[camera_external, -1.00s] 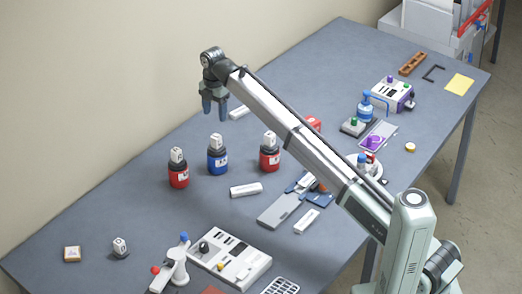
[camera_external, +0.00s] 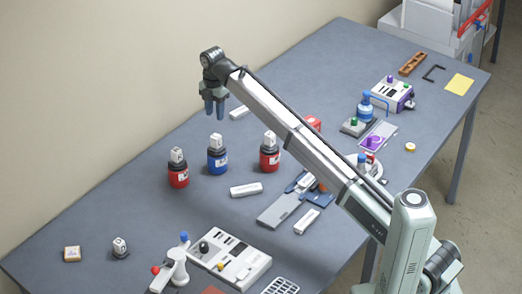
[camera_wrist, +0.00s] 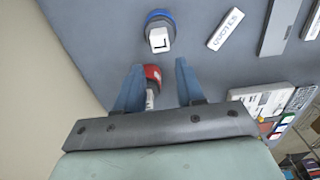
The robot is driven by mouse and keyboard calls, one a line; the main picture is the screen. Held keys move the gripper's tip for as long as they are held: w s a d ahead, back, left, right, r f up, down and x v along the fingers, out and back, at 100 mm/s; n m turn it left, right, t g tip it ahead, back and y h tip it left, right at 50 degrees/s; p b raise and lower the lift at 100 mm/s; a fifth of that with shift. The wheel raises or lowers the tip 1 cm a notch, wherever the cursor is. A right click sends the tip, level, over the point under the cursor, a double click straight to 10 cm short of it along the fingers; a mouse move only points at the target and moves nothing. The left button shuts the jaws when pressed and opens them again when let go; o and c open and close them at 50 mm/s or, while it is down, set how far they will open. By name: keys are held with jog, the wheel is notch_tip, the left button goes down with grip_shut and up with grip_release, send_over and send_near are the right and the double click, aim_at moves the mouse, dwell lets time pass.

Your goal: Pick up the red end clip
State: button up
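My gripper (camera_external: 214,108) hangs pointing down over the back of the table, above and beyond the blue holder. In the wrist view its two blue fingers (camera_wrist: 162,84) are apart, so it is open. A red holder (camera_wrist: 153,73) with a white top shows partly behind the left finger, below the gripper and not touching as far as I can tell. Two red holders with white tops stand on the table, one at left (camera_external: 178,178) and one at right (camera_external: 270,158). I cannot tell which red thing is the red end clip. A red block (camera_external: 313,123) is partly hidden behind my arm.
A blue holder (camera_external: 217,160) with a white lettered top stands between the red ones. A white bar (camera_external: 246,190) and a grey plate (camera_external: 278,208) lie in front. A white panel (camera_external: 230,258) is nearer the front. The wall runs along the table's back edge.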

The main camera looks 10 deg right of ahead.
jog(key=shift+c, duration=0.6)
jog(key=w+d+m, duration=0.2)
jog(key=w+d, duration=0.2)
jog(key=d, duration=0.7)
jog(key=w+d+m, duration=0.1)
jog(key=w+d, duration=0.2)
jog(key=d, duration=0.8)
jog(key=w+d+m, duration=0.2)
jog(key=w+d, duration=0.2)
jog(key=d, duration=0.8)
jog(key=m, duration=0.7)
send_over(365, 153)
notch_tip(365, 153, down, 6)
notch_tip(365, 153, down, 8)
jog(key=m, duration=0.6)
jog(key=shift+s, duration=0.15)
jog(key=shift+w+f, duration=0.2)
jog(key=shift+f, duration=2.85)
